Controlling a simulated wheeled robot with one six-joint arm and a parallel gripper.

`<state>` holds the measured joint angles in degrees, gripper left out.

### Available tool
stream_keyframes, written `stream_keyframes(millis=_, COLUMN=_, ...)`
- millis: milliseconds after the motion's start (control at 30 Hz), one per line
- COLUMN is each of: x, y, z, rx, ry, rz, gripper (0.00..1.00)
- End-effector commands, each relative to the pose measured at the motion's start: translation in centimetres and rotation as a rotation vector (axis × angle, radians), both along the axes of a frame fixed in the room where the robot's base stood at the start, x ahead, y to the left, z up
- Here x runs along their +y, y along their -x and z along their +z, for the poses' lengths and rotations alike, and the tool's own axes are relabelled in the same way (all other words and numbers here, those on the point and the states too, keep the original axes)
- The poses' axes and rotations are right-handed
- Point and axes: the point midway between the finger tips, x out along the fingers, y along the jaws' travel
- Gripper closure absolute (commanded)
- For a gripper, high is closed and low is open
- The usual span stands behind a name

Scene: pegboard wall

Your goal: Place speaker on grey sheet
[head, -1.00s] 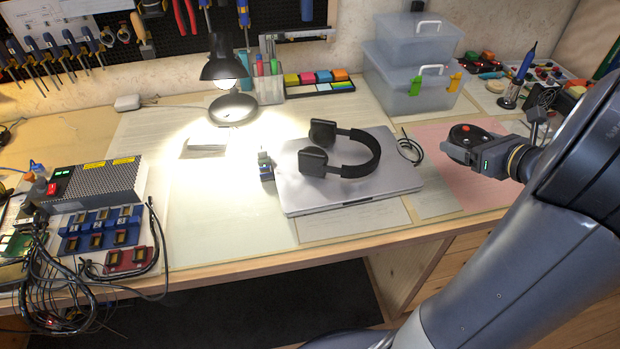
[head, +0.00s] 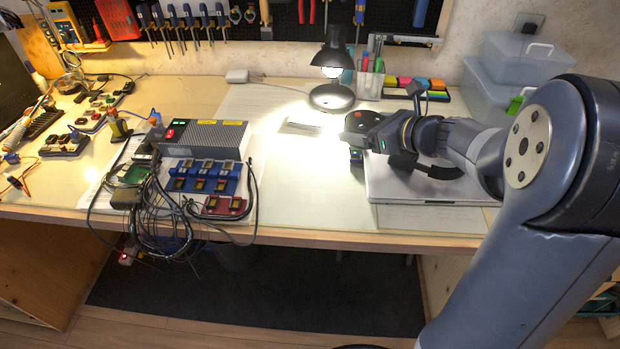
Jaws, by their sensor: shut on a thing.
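My gripper (head: 374,133) is shut on the speaker (head: 360,121), a small dark round thing with a reddish spot on top. It holds the speaker above the bench, near the left back corner of the closed silver laptop (head: 385,192). The jaws are small and partly hidden, and the speaker's underside is not visible. A pale sheet (head: 300,205) covers the bench left of the laptop, and a light greyish sheet (head: 425,218) shows along the laptop's front edge. Under the bright lamp I cannot tell for sure which one is the grey sheet.
A lit desk lamp (head: 332,75) stands behind the speaker. Black headphones on the laptop are mostly hidden by my arm. A power supply (head: 205,139) and blue module block (head: 205,178) with cables stand left. The bench between them and the laptop is mostly clear.

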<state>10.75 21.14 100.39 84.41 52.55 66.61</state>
Motion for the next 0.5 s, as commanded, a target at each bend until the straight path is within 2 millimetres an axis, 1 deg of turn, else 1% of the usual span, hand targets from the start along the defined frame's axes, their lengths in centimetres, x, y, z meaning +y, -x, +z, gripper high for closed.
stream_keyframes(millis=33, x=1.8, y=0.0, z=0.1, rx=-0.001, ry=-0.001, rz=0.028, gripper=0.5)
stream_keyframes(millis=100, x=3.6, y=0.1, z=0.1, rx=0.0, ry=-0.001, rz=0.056, gripper=0.5)
stream_keyframes(millis=200, x=5.6, y=0.3, z=0.1, rx=-0.001, ry=-0.003, rz=0.086, gripper=0.5)
stream_keyframes(millis=300, x=6.7, y=0.4, z=0.0, rx=0.0, ry=-0.002, rz=0.101, gripper=0.5)
stream_keyframes(millis=367, x=7.0, y=0.5, z=-0.6, rx=0.002, ry=-0.003, rz=0.106, gripper=0.5)
stream_keyframes(millis=500, x=7.2, y=0.5, z=-3.4, rx=0.005, ry=-0.003, rz=0.108, gripper=0.5)
